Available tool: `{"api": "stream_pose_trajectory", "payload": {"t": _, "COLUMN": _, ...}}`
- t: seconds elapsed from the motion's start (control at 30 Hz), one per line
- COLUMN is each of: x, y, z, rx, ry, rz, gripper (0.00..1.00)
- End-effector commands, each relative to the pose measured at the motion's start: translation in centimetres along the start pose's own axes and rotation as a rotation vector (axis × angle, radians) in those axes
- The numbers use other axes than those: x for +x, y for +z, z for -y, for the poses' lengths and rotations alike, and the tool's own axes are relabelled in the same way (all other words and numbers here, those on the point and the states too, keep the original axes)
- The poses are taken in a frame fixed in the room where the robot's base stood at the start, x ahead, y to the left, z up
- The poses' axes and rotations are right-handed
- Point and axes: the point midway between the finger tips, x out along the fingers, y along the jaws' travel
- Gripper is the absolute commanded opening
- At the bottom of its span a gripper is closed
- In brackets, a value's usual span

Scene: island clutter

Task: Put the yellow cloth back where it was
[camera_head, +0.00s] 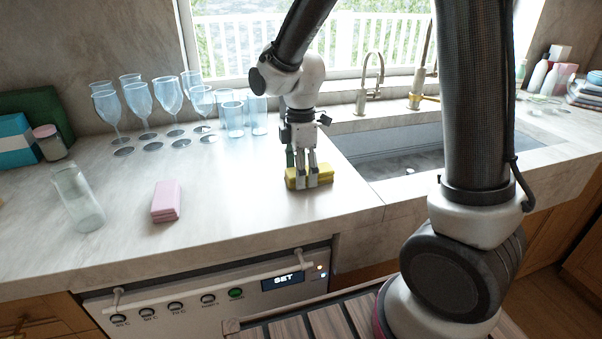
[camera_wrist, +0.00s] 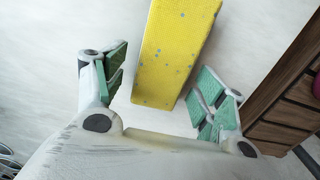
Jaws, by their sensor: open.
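The yellow cloth (camera_head: 322,178) lies on the marble counter, just left of the sink. It looks like a folded, thick rectangular block. In the wrist view the yellow cloth (camera_wrist: 176,50) has small blue-grey dots and its near end reaches between the fingers. My gripper (camera_head: 309,178) points down at the cloth from above. In the wrist view my gripper (camera_wrist: 162,98) is open, with one green-padded finger on each side of the cloth and a gap on both sides. Whether the fingertips touch the counter cannot be told.
A pink folded cloth (camera_head: 166,201) and a clear glass jar (camera_head: 77,198) stand left on the counter (camera_head: 240,205). Several wine glasses (camera_head: 138,98) and tumblers (camera_head: 233,118) stand at the back. The sink (camera_head: 400,152) is to the right. The counter between pink and yellow cloths is clear.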

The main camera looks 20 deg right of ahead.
Motion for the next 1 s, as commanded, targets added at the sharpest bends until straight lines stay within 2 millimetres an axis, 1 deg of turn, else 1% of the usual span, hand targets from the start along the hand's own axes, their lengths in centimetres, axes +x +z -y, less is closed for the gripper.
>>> {"api": "stream_pose_trajectory", "payload": {"t": 0.17, "x": -3.6, "y": -0.1, "z": -0.1, "rx": 0.000, "ry": 0.007, "rz": -0.003, "gripper": 0.71}}
{"api": "stream_pose_trajectory", "payload": {"t": 0.3, "x": -6.8, "y": 0.0, "z": -0.1, "rx": 0.000, "ry": 0.006, "rz": -0.003, "gripper": 0.71}}
{"api": "stream_pose_trajectory", "payload": {"t": 0.4, "x": -8.8, "y": 0.0, "z": -0.1, "rx": 0.000, "ry": 0.005, "rz": -0.002, "gripper": 0.71}}
{"api": "stream_pose_trajectory", "payload": {"t": 0.5, "x": -10.2, "y": 0.0, "z": -0.1, "rx": 0.000, "ry": 0.003, "rz": -0.001, "gripper": 0.71}}
{"api": "stream_pose_trajectory", "payload": {"t": 0.6, "x": -11.0, "y": 0.0, "z": 0.0, "rx": 0.000, "ry": 0.001, "rz": -0.001, "gripper": 0.71}}
{"api": "stream_pose_trajectory", "payload": {"t": 0.77, "x": -11.5, "y": 0.1, "z": 0.1, "rx": 0.005, "ry": 0.001, "rz": -0.001, "gripper": 0.71}}
{"api": "stream_pose_trajectory", "payload": {"t": 0.87, "x": -12.3, "y": 1.4, "z": 0.8, "rx": 0.080, "ry": 0.020, "rz": -0.009, "gripper": 0.71}}
{"api": "stream_pose_trajectory", "payload": {"t": 0.97, "x": -14.1, "y": 4.5, "z": 2.9, "rx": 0.283, "ry": 0.066, "rz": -0.035, "gripper": 0.71}}
{"api": "stream_pose_trajectory", "payload": {"t": 1.0, "x": -14.9, "y": 6.1, "z": 4.2, "rx": 0.396, "ry": 0.090, "rz": -0.051, "gripper": 0.71}}
